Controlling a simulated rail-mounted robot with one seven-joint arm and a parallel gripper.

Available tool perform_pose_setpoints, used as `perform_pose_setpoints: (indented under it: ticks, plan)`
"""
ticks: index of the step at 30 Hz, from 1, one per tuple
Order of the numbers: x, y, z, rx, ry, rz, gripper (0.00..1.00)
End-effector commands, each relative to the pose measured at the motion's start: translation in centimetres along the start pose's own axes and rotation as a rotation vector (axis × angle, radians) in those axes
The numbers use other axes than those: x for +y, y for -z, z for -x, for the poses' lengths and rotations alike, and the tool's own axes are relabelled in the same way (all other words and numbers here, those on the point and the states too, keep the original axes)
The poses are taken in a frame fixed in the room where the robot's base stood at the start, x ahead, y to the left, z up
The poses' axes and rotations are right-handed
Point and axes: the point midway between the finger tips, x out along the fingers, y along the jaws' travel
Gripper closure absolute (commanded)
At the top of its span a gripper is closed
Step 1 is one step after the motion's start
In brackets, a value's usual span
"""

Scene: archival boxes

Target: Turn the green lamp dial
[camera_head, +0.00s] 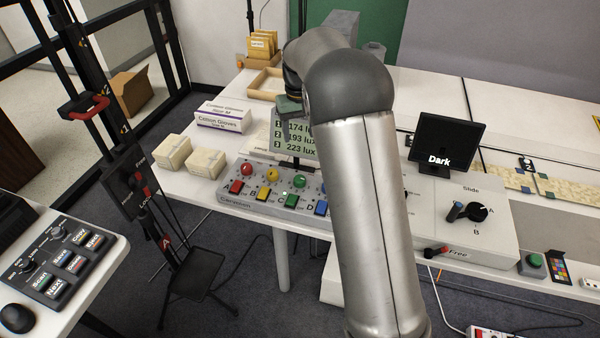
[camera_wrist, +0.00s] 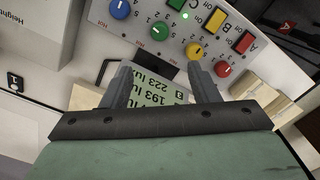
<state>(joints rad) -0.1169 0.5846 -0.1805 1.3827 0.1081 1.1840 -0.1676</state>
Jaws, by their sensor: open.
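The green dial (camera_head: 299,181) is a round knob on the grey control panel (camera_head: 232,196), between the yellow dial (camera_head: 272,174) and the parts of the panel covered by my arm. It also shows in the wrist view (camera_wrist: 159,30), above and beyond my fingertips. My gripper (camera_wrist: 162,80) is open and empty. Its two fingers point toward the panel, with the lux display (camera_wrist: 165,92) visible between and behind them. In the head view my gripper (camera_head: 290,105) is beside the display, mostly hidden by my own arm.
The red dial (camera_head: 246,169) and several coloured buttons share the panel. A lux screen (camera_head: 300,138) stands behind it. White boxes (camera_head: 205,163) lie to the left, and a dark screen (camera_head: 445,145) reading "Dark" stands to the right.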

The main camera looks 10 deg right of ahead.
Motion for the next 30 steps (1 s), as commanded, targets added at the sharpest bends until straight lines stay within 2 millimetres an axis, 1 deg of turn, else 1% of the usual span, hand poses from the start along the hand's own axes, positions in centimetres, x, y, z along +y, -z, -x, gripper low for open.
perform_pose_setpoints:
  ticks: [5,8,21,25,30]
  plan:
    - [0.0,0.2,-1.6,-0.003,-0.001,0.001,0.45]
    - [0.0,0.1,-3.4,-0.005,-0.001,0.001,0.45]
    - [0.0,0.1,-12.9,-0.004,-0.001,0.001,0.45]
    - [0.0,0.1,-15.1,-0.004,-0.001,0.002,0.45]
    - [0.0,0.1,-16.8,-0.001,-0.001,0.001,0.45]
